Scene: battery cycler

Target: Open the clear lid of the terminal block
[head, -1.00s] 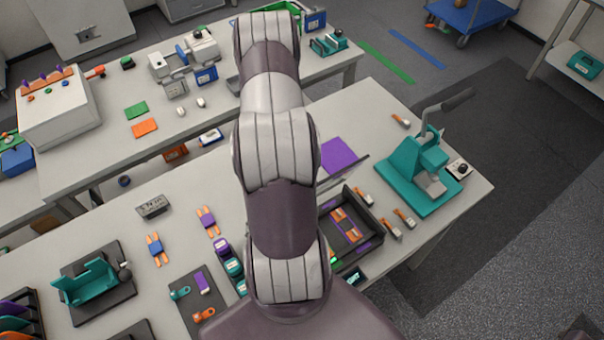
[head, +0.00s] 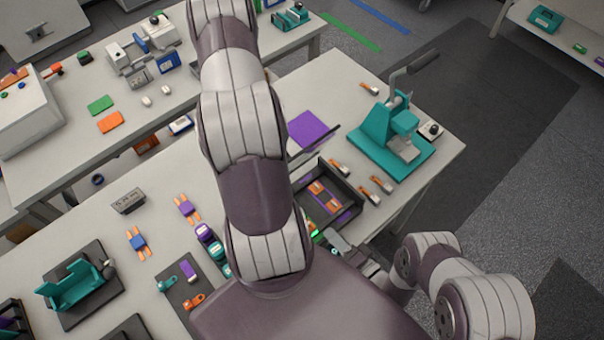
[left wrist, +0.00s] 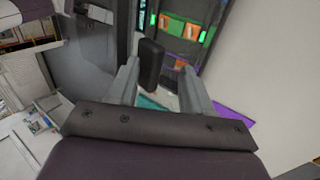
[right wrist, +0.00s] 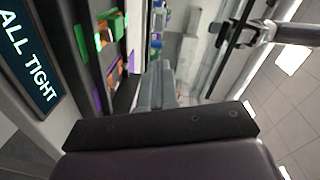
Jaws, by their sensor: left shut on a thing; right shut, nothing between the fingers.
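The terminal block looks to be the dark open-topped box (head: 352,222) with orange and purple pieces inside, right of my arm in the head view. It also shows in the left wrist view (left wrist: 190,50). A thin panel edge (head: 318,152), possibly the clear lid, slants up behind it; I cannot tell its angle. My left gripper (left wrist: 158,68) is shut on a small black handle (left wrist: 151,62); whether this belongs to the lid is unclear. My right gripper (right wrist: 158,78) is shut and empty beside the block.
A teal press (head: 390,140) stands at the back right of the table, with several orange-tipped pieces (head: 381,184) in front. A purple sheet (head: 313,130) lies behind the block. A display reading "ALL TIGHT" (right wrist: 28,58) is close on the left in the right wrist view.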

